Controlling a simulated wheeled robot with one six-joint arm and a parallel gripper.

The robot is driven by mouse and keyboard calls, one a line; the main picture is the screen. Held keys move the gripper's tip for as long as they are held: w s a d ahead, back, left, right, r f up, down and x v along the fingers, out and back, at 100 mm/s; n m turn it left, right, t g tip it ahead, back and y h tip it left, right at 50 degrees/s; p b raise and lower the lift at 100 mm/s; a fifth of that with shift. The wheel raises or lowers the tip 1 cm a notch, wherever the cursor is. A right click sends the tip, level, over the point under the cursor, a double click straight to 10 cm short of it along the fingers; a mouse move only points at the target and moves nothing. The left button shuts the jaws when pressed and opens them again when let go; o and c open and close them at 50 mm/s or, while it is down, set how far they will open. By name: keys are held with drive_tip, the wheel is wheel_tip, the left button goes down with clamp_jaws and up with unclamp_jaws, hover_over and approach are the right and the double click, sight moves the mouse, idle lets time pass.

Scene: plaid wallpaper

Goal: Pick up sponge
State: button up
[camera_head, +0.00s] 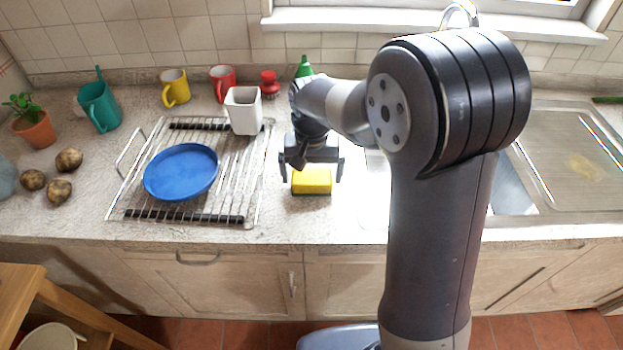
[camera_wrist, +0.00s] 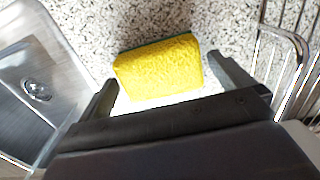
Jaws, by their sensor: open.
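A yellow sponge (camera_head: 311,181) with a green underside lies on the speckled counter, between the drying rack and the sink. My gripper (camera_head: 312,172) is open above it, and its two fingers show to the left and right of the sponge. In the wrist view the sponge (camera_wrist: 158,67) lies slightly tilted just beyond my gripper (camera_wrist: 163,88), one finger near each end. I cannot tell how high the fingertips are above the counter. Nothing is held.
A wire drying rack (camera_head: 137,188) with a blue plate (camera_head: 181,171) and a white cup (camera_head: 243,110) stands to the left. The metal sink (camera_head: 513,187) is to the right, partly behind my arm. Mugs, a red brush (camera_head: 269,84) and a green bottle (camera_head: 304,67) stand along the back.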

drive_tip(key=shift+f, duration=0.6)
drive_tip(key=shift+c, duration=0.6)
